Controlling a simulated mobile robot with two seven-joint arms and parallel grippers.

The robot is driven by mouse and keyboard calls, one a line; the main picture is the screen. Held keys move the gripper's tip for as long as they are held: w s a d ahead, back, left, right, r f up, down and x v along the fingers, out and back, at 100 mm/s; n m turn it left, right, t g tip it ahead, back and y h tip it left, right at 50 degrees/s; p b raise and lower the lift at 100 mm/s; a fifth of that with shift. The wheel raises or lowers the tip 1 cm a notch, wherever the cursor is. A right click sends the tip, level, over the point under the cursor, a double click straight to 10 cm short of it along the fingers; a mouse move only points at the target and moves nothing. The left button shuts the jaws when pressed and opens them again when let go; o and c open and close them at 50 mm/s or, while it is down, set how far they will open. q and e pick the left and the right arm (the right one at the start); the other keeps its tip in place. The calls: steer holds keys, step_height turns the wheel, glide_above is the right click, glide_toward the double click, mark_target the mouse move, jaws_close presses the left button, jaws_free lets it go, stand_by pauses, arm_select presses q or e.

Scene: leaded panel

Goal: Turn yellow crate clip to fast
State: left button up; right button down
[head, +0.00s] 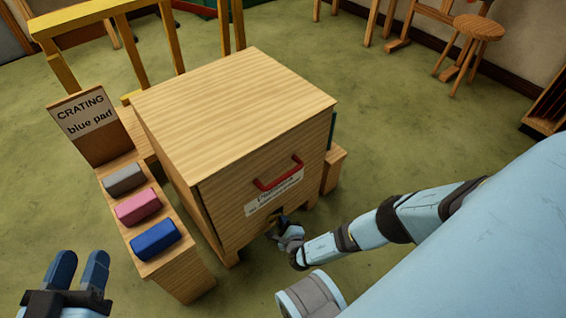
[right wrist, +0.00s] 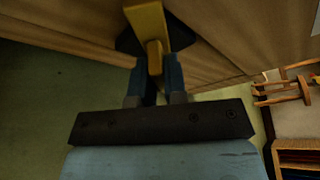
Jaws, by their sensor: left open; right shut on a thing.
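The yellow clip (right wrist: 148,22) shows in the right wrist view, on a dark base against the wood. My right gripper (right wrist: 155,70) is shut on the clip's narrow tab. In the head view my right gripper (head: 284,232) is low at the crate's front, and it and the wrist mostly hide the clip. My left gripper (head: 79,262) is open and empty at the lower left, apart from the crate.
Left of the crate is a wooden stand with a grey pad (head: 124,179), a pink pad (head: 138,207), a blue pad (head: 155,240) and a sign (head: 85,113) reading "CRATING blue pad". A yellow rack (head: 105,10) stands behind. A stool (head: 478,28) is far right on open green floor.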

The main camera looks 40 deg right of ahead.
steer(key=shift+d+m+g+y, duration=0.25)
steer(key=shift+m+y, duration=0.35)
steer(key=shift+m, duration=0.4)
steer(key=shift+m+g+y+b, duration=0.25)
steer(key=shift+m+y+b, duration=0.3)
steer(key=shift+m, duration=0.45)
steer(key=m+y+b, duration=0.2)
steer(key=shift+w+m, duration=0.1)
steer(key=shift+m, duration=0.3)
steer(key=shift+r+m+y, duration=0.1)
steer(key=shift+m+y, duration=0.15)
steer(key=shift+m, duration=0.05)
arm_select(q)
steer(key=shift+w+a+r+m+t+h, duration=0.1)
steer(key=shift+w+a+m+t+h, duration=0.2)
steer(key=shift+m, duration=0.25)
steer(key=shift+w+a+r+m+t+h, duration=0.15)
steer(key=shift+w+m+t, duration=0.2)
steer(key=shift+m, duration=0.2)
steer(key=shift+f, duration=0.1)
arm_select(e)
steer(key=c, duration=1.2)
jaws_free()
arm_select(q)
steer(key=shift+y, duration=0.25)
arm_select(e)
steer(key=shift+o, duration=0.2)
